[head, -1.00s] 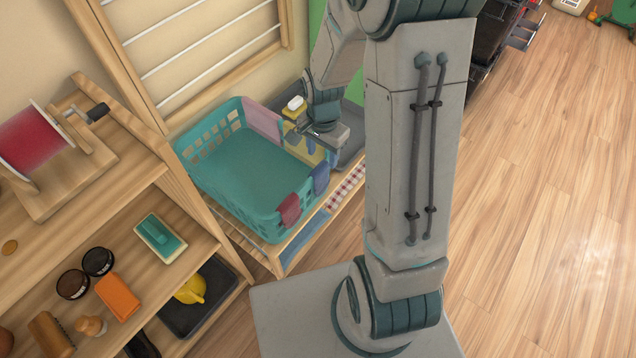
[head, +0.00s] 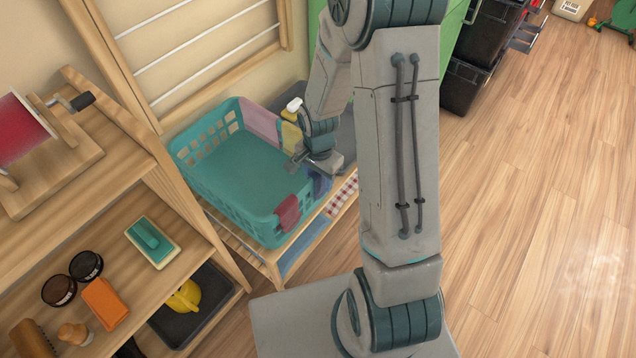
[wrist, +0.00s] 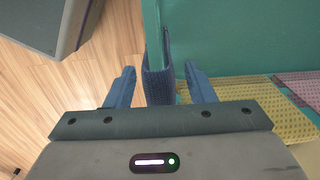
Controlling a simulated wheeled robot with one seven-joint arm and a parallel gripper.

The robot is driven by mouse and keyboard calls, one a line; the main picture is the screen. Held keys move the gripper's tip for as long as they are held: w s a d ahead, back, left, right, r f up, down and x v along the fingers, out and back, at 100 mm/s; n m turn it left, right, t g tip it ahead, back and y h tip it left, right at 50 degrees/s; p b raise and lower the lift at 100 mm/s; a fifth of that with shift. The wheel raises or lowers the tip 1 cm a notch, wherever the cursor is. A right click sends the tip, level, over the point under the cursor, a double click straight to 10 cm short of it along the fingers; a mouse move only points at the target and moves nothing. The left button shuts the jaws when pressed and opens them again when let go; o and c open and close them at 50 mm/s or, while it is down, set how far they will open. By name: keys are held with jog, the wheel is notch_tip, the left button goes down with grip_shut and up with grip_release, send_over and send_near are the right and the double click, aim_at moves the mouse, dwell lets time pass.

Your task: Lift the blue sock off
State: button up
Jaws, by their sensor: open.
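The blue sock (wrist: 158,85) hangs folded over the rim of the teal basket (wrist: 234,38). In the head view the blue sock (head: 321,184) shows on the basket's right side, partly hidden by my gripper. My gripper (wrist: 160,72) is open, with one finger on each side of the sock and the rim. Small gaps show between the fingers and the sock. In the head view my gripper (head: 306,167) is at the basket's right rim.
A red sock (head: 287,212) hangs on the basket's near rim. A pink cloth (head: 260,124) hangs at the back, and a yellow dotted cloth (wrist: 262,108) lies close to my gripper. A yellow bottle (head: 291,135) stands behind. A wooden shelf (head: 120,215) is on the left.

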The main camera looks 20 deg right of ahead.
jog(key=c, duration=1)
jog(key=shift+c, duration=0.2)
